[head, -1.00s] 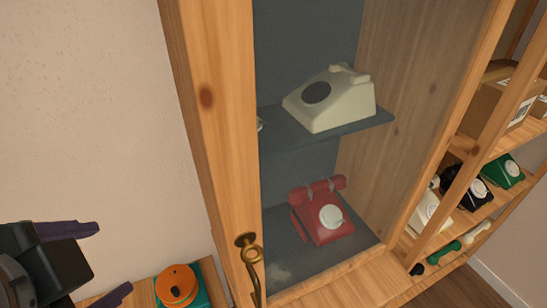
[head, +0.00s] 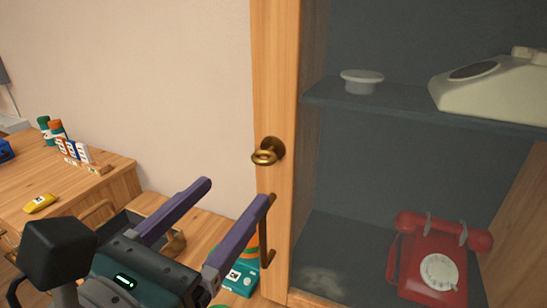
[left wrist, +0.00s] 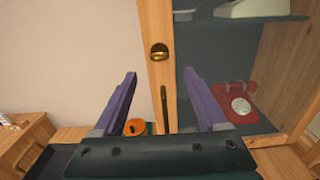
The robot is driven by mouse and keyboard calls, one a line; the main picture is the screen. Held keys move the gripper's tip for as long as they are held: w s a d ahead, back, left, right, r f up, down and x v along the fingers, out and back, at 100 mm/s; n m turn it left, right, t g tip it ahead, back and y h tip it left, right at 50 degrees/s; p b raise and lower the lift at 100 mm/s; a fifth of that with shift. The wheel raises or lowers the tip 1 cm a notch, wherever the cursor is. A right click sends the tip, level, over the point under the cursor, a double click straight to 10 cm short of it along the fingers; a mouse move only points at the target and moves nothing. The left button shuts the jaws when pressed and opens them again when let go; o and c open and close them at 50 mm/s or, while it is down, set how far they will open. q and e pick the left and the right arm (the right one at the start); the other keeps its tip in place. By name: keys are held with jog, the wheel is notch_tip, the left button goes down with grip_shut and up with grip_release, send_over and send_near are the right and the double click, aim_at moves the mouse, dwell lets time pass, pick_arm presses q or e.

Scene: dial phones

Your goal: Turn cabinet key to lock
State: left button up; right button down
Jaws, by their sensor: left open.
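The brass cabinet key (head: 267,152) sits in its round plate on the wooden door frame, with its ring-shaped bow sticking out. It also shows in the left wrist view (left wrist: 159,51), above and between my fingers. A brass pull handle (head: 267,232) is below it on the same frame. The glass-fronted cabinet (head: 275,60) appears shut. My left gripper (head: 238,190) is open and empty, its purple fingers pointing at the door frame, lower than the key and apart from it. My right gripper is out of view.
Inside the cabinet are a red dial phone (head: 432,270), a cream phone (head: 495,90) and a small white round piece (head: 361,81). At left, a wooden desk (head: 110,180) holds a yellow item (head: 40,203). A teal box (head: 240,278) lies below the handle.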

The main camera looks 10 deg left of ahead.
aim_at(258, 161)
pick_arm(q)
jog(key=x, duration=0.9)
jog(key=shift+c, duration=0.2)
jog(key=shift+a, duration=0.1)
grip_shut()
